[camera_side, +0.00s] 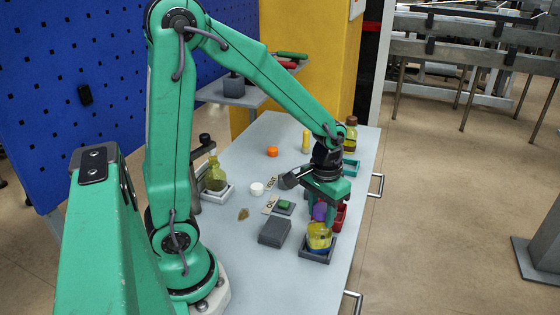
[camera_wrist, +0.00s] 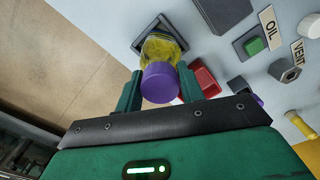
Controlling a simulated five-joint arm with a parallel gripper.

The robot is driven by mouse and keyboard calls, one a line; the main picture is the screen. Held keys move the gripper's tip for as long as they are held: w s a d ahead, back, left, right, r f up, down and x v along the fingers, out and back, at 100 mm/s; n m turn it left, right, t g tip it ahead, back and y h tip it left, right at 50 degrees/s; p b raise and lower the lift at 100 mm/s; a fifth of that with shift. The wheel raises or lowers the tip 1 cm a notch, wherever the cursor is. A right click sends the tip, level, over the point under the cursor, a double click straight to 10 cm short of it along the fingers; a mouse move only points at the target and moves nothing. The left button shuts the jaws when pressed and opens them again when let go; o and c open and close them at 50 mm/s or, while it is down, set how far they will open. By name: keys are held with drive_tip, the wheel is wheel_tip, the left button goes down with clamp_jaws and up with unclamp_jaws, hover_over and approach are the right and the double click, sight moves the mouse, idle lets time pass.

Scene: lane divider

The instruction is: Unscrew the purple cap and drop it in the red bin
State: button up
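The purple cap (camera_side: 319,211) sits on top of a jar with yellow contents (camera_side: 318,238), which stands upright in a dark square holder (camera_side: 318,256) near the table's front edge. In the wrist view the cap (camera_wrist: 160,83) lies between the two green fingers of my gripper (camera_wrist: 160,88), with the jar (camera_wrist: 161,48) beyond it. The fingers flank the cap closely; whether both press on it is unclear. My gripper points down over the jar in the side view. The red bin (camera_side: 340,216) is just behind the jar, partly hidden by my gripper; it also shows in the wrist view (camera_wrist: 205,80).
A grey block (camera_side: 274,232) and a green button on a grey base (camera_side: 285,205) lie left of the jar. A teal bin (camera_side: 351,167) and an amber bottle (camera_side: 351,134) stand farther back. Another bottle (camera_side: 215,178) sits in a white tray at left.

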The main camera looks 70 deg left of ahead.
drive_tip(key=shift+c, duration=1.4)
drive_tip(key=shift+n, duration=0.9)
drive_tip(key=shift+n, duration=0.8)
